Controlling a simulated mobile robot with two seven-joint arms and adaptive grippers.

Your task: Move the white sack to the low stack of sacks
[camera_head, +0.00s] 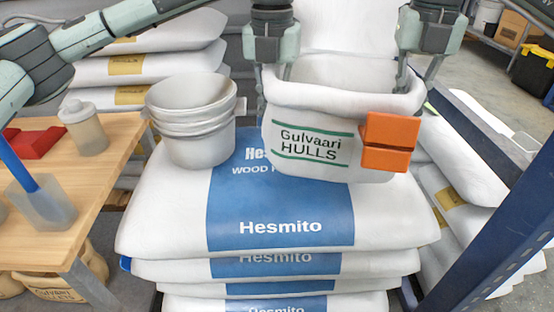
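The white sack (310,112), marked "Gulvaari HULLS", is open-topped with a thick rolled rim and is upright. It is over the back right part of a stack of white and blue Hesmito sacks (280,205); I cannot tell whether it rests on them. My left gripper (273,78) has its fingers on either side of the sack's left rim. My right gripper (418,80) likewise straddles the right rim. Both look closed on the rim.
Nested white buckets (193,120) stand on the Hesmito stack, left of the white sack. Other sack stacks are at back left (150,65) and right (455,185). A wooden table (95,180) is at left. A blue beam (500,215) bounds the right side.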

